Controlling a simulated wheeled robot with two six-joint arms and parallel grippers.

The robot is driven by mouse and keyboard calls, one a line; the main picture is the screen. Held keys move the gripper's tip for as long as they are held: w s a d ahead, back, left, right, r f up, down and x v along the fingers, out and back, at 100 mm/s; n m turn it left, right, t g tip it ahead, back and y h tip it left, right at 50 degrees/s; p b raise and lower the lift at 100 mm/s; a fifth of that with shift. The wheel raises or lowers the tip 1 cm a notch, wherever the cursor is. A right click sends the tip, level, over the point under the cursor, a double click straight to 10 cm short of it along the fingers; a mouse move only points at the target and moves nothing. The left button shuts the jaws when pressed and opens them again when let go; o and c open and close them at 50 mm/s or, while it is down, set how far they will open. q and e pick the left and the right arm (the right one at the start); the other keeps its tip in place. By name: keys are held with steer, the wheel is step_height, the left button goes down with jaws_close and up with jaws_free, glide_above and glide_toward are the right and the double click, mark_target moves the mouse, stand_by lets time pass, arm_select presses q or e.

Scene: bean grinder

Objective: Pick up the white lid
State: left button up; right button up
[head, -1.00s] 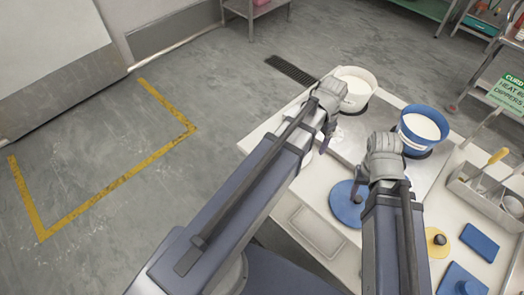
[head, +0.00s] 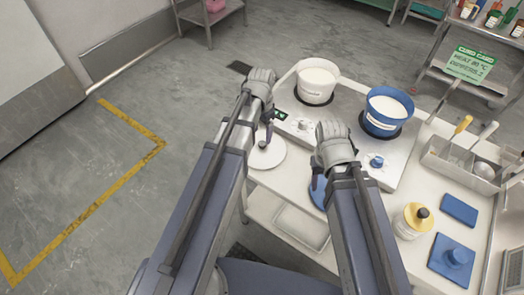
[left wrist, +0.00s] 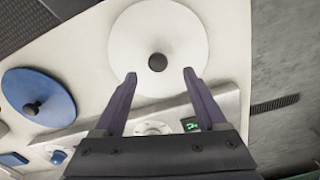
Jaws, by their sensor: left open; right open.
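The white lid (head: 268,154) is a round disc with a dark knob, lying on the left part of the white table. It fills the upper middle of the left wrist view (left wrist: 185,30), its knob (left wrist: 157,62) lying between and just beyond my fingertips. My left gripper (left wrist: 158,76) is open and empty; in the head view (head: 264,118) it is beside the lid's upper edge. My right gripper (head: 318,178) is at the blue lid (head: 317,196), partly covering it; its fingers are hard to make out.
A white pot (head: 316,82) and a blue pot (head: 387,112) stand on the steel hob (head: 345,135) behind. A utensil tray (head: 450,165), a yellow-topped jar (head: 411,220) and blue boards (head: 459,209) are to the right. A tray (head: 301,227) sits on the lower shelf.

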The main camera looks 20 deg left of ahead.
mark_target(263, 143)
arm_select(q)
steer(key=shift+d+f+b, duration=0.15)
steer(key=shift+f+b, duration=1.15)
steer(key=shift+f, duration=0.05)
steer(key=shift+d+f+b, duration=0.1)
steer(key=shift+f+b, duration=1.2)
arm_select(e)
steer(key=shift+f, duration=2.65)
arm_select(q)
steer(key=shift+r, duration=0.15)
arm_select(e)
steer(key=shift+r, duration=0.1)
arm_select(q)
jaws_close()
